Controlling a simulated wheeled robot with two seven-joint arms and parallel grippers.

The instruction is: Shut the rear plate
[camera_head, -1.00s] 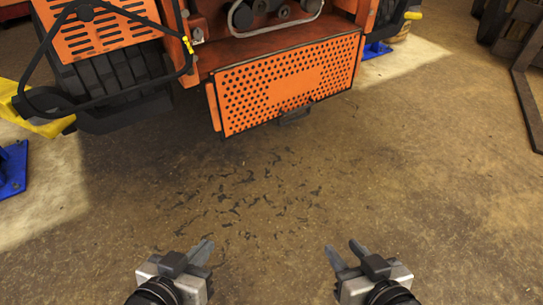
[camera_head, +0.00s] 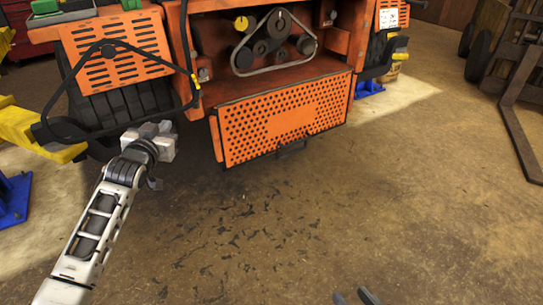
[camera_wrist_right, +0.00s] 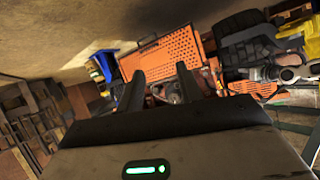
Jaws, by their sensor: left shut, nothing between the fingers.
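The rear plate (camera_head: 285,118) is an orange perforated panel at the back of the orange mower. It hangs open, tilted outward below the bay, with a dark handle (camera_head: 292,148) at its lower edge. It also shows in the right wrist view (camera_wrist_right: 160,58), beyond the fingers. My left gripper (camera_head: 152,130) is shut and empty, left of the plate and apart from it, near the rear wheel. Its fingertips are hard to make out. My right gripper (camera_head: 354,297) is open and empty at the bottom edge, well short of the plate. Its spread fingers show in the wrist view (camera_wrist_right: 160,88).
A belt and pulleys (camera_head: 275,42) are exposed above the plate. A black bent bar (camera_head: 185,70) and the left wheel (camera_head: 118,105) are close to my left gripper. Blue and yellow lift parts (camera_head: 14,200) stand at left, a forklift (camera_head: 510,85) at right. The floor in front is clear.

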